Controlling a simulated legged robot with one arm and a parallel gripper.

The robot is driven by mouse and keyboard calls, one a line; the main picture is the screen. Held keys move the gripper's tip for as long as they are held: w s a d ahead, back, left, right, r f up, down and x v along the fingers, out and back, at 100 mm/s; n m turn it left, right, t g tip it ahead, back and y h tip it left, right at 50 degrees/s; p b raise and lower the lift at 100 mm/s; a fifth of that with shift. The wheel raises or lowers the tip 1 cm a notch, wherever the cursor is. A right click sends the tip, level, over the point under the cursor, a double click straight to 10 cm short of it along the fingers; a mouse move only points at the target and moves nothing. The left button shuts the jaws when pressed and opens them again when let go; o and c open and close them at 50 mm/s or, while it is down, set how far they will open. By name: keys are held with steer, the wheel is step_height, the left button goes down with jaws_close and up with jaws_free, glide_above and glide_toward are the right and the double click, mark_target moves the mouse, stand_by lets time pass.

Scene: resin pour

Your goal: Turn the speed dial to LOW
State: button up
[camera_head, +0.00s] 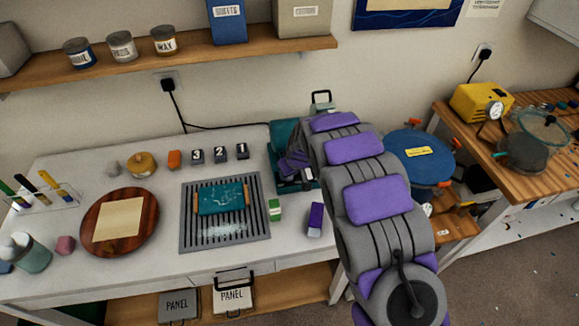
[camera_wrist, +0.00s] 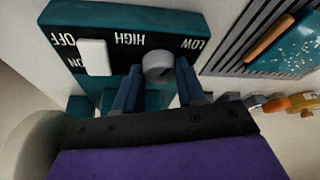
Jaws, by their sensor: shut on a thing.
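The speed dial is a round grey knob (camera_wrist: 158,66) on the black label strip of a teal machine (camera_wrist: 62,14). In the wrist view the strip reads OFF and ON beside a white switch (camera_wrist: 95,57), then HIGH and LOW on either side of the dial. The dial's pointer mark is too unclear to read. My gripper (camera_wrist: 158,82) has its two blue-grey fingers at the dial, shut on it. In the head view the teal machine (camera_head: 284,132) stands at the table's back right, and my gripper (camera_head: 292,165) is in front of it, with the dial hidden.
A slotted grey grate (camera_head: 257,236) with a teal panel (camera_head: 221,198) lies left of my arm.

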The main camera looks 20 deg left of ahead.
steer(key=shift+w+a+r+m+t+h+p, duration=0.1)
steer(key=shift+r+m+t+h+p, duration=0.1)
steer(key=shift+m+p, duration=0.5)
steer(key=shift+r+m+t+h+p, duration=0.1)
steer(key=shift+m+t+p, duration=0.1)
steer(key=shift+m+p, duration=0.5)
steer(key=shift+f+p, duration=0.15)
steer(key=shift+p, duration=0.15)
steer(key=o, duration=1)
steer(key=shift+a+f, duration=0.1)
steer(key=shift+f, duration=0.05)
steer(key=p+v, duration=0.1)
steer(key=v, duration=1.6)
steer(key=shift+a, duration=0.1)
